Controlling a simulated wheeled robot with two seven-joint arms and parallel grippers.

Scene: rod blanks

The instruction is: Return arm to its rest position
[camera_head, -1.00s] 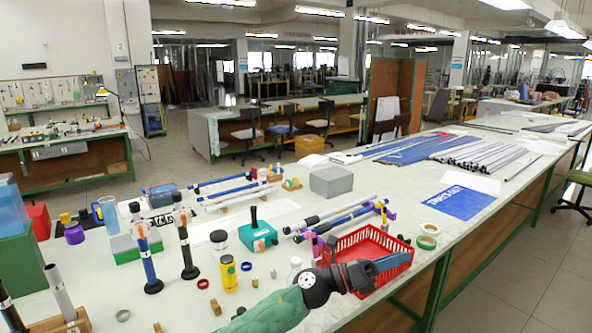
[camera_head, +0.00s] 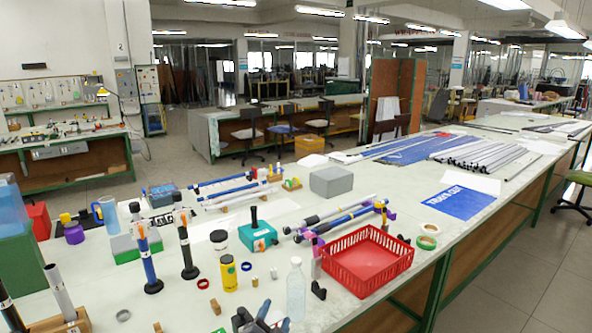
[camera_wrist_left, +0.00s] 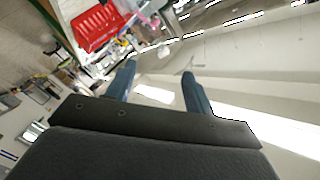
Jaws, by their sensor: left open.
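My left gripper (camera_head: 266,316) shows at the bottom edge of the head view, low and close to me, in front of the table's near part. In the left wrist view its two blue fingers (camera_wrist_left: 160,70) stand apart with nothing between them. The wrist camera looks at a tilted view of the room, with the red basket (camera_wrist_left: 95,28) at the upper left. My right gripper is in neither view.
The red basket (camera_head: 338,279) stands empty on the table, with a clear bottle (camera_head: 296,290) left of it. A yellow can (camera_head: 229,275), a teal box (camera_head: 258,238) and upright rods (camera_head: 150,262) stand farther left. Rods lie on racks behind.

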